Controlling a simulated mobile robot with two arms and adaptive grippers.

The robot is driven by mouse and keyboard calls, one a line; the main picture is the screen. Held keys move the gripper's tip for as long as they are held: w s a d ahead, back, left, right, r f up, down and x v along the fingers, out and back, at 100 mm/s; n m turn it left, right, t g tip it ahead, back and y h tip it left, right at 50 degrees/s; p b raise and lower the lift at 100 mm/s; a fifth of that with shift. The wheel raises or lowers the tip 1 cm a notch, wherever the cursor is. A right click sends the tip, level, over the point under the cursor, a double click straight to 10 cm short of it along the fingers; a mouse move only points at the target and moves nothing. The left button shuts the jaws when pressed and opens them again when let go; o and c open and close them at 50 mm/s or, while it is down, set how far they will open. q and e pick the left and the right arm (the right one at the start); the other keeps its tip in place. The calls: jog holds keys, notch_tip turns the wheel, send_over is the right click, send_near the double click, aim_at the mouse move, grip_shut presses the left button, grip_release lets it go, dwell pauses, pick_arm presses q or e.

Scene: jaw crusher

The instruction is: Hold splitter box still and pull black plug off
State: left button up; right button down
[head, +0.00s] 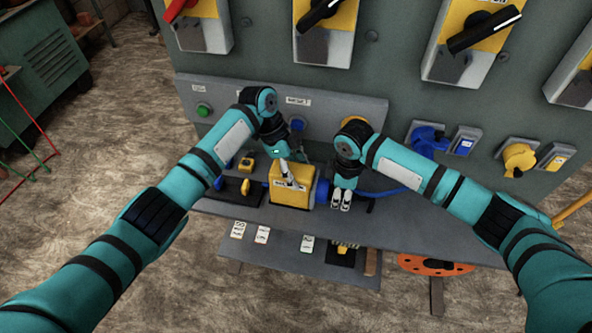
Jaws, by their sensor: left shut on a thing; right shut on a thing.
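The yellow splitter box (291,194) sits on the grey bench ledge near the middle of the head view. My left gripper (291,172) comes down from behind and is shut on the top of the box. A blue connector (322,191) is at the box's right side. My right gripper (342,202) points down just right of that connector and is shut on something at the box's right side. The gripper hides most of what it holds, so I cannot clearly make out the black plug. A small dark part (369,206) shows just right of the fingers.
A blue cable (388,192) runs right from behind my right gripper. A black mat (236,191) with small yellow items lies left of the box. White labelled tags (262,235) lie on the lower shelf. The panel (390,75) with large switches stands behind. An orange disc (436,265) is at lower right.

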jog(key=shift+s+d, duration=0.2)
jog(key=shift+d, duration=0.4)
jog(key=shift+s+d, duration=0.15)
jog(key=shift+d, duration=0.4)
pick_arm(q)
jog(key=o, duration=1.8)
jog(key=shift+c, duration=0.2)
jog(key=shift+r, duration=0.1)
